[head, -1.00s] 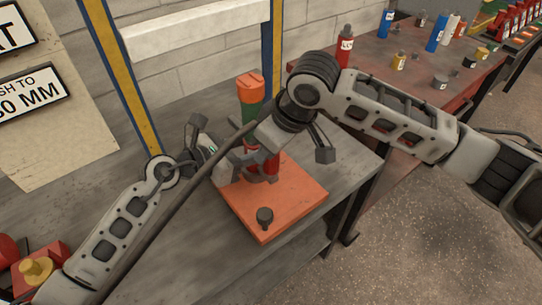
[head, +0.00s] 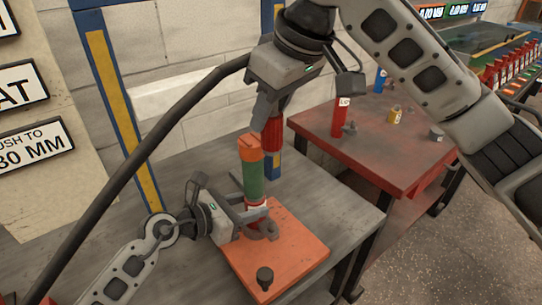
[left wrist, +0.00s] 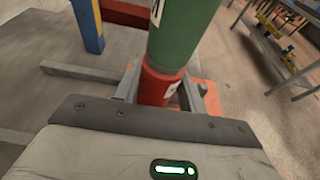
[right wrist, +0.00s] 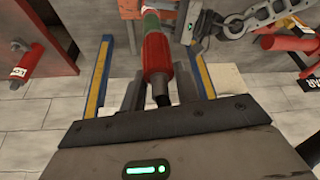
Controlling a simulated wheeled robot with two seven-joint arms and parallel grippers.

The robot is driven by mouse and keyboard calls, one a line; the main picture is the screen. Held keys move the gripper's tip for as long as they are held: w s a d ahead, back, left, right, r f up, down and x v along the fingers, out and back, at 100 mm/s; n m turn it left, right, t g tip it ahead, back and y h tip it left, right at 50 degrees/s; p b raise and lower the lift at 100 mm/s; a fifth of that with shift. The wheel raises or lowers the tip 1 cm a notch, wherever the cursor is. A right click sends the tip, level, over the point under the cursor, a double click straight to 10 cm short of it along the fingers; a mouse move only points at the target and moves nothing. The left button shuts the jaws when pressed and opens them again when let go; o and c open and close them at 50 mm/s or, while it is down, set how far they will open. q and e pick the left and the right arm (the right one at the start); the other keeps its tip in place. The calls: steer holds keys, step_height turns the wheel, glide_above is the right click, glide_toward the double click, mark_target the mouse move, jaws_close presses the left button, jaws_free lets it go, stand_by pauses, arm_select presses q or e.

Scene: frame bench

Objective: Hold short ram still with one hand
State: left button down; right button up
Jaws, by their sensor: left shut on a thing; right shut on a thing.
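The short ram (head: 251,178) stands upright on an orange base plate (head: 290,262). It is green with an orange top and a red lower part, which also shows in the left wrist view (left wrist: 158,86). My left gripper (head: 255,220) is shut around the red lower part, just above the plate. My right gripper (head: 270,105) is above the ram and a little to its right, shut on a red cylinder (head: 272,137). That cylinder (right wrist: 157,55) has a dark tip in the right wrist view. The fingers hide part of both held things.
A dark knob (head: 265,277) stands on the plate's front corner.

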arm_select(q)
steer(key=shift+f, duration=0.1)
arm_select(e)
step_height(320, 180, up, 8)
steer(key=shift+f, duration=0.1)
arm_select(q)
steer(key=c, duration=0.7)
jaws_free()
steer(key=shift+c, duration=0.2)
